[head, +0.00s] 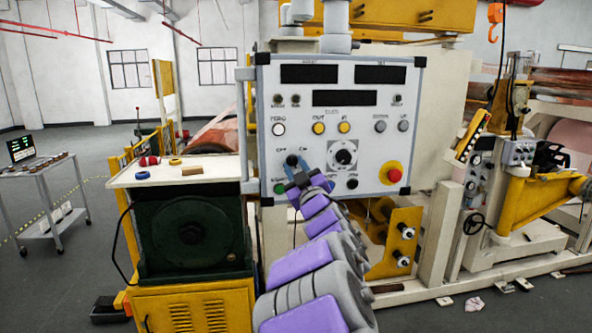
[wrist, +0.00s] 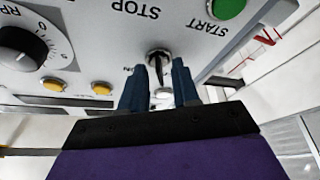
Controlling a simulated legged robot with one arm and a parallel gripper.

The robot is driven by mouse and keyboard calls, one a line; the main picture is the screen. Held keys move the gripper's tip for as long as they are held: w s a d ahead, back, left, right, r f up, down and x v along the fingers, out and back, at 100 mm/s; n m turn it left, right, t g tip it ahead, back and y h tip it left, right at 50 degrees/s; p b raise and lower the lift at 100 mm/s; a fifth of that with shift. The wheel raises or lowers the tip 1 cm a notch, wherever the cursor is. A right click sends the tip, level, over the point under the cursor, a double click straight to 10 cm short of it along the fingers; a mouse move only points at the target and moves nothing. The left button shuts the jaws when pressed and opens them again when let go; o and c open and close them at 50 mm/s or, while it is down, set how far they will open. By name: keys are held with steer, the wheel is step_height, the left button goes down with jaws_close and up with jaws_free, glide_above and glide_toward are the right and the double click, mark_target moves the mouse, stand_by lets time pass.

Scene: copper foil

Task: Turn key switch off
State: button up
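The key switch (wrist: 158,56) is a small round silver switch with a dark middle on the grey control panel, at the upper centre of the wrist view. In the head view its spot lies below the OFF and ON labels, partly covered by my gripper. My gripper (wrist: 159,82) has two dark blue fingers, apart, with their tips close to the switch on either side of it. I cannot tell whether they touch it. In the head view my gripper (head: 294,178) is at the panel's lower left. The exact angle of the key is unclear.
A green START button (wrist: 228,6) is close to the switch. The panel (head: 375,125) also carries a black dial (head: 343,155) and a red emergency button (head: 393,174). A bench (head: 175,174) with small items stands left. A cart (head: 40,172) stands farther left.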

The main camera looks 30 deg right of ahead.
jaws_close()
steer(key=shift+n+p, duration=0.5)
steer(key=shift+p, duration=0.2)
steer(key=shift+o, duration=0.2)
jaws_free()
